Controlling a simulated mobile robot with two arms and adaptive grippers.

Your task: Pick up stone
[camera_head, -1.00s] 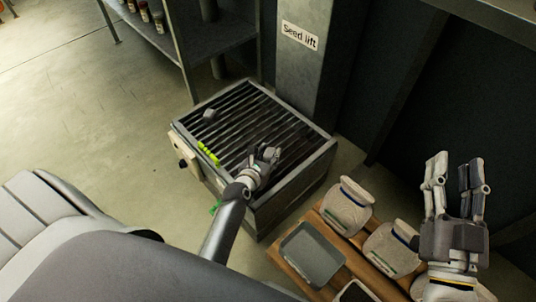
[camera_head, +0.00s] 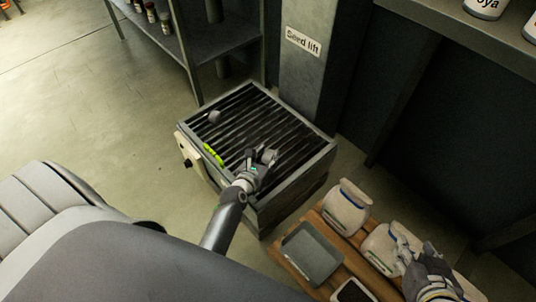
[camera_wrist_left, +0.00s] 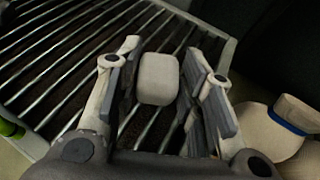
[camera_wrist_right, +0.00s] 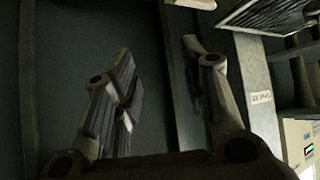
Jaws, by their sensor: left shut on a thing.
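A pale grey stone (camera_wrist_left: 158,78) sits between the fingers of my left gripper (camera_wrist_left: 165,75) in the left wrist view. In the head view my left gripper (camera_head: 262,160) is over the slatted grate of the seed hopper (camera_head: 316,163), shut on this stone. Whether the stone still touches the bars is hard to tell. A second grey stone (camera_head: 214,116) lies on the far left part of the grate. My right gripper (camera_wrist_right: 160,90) is open and empty in its wrist view. In the head view the right gripper (camera_head: 408,250) is above the sacks.
A yellow-green object (camera_head: 213,154) is on the hopper's left rim. White sacks (camera_head: 347,208) and a grey tray (camera_head: 312,252) stand on a wooden pallet to the right. A pillar labelled "Seed lift" (camera_head: 303,42) rises behind the hopper. Floor at left is clear.

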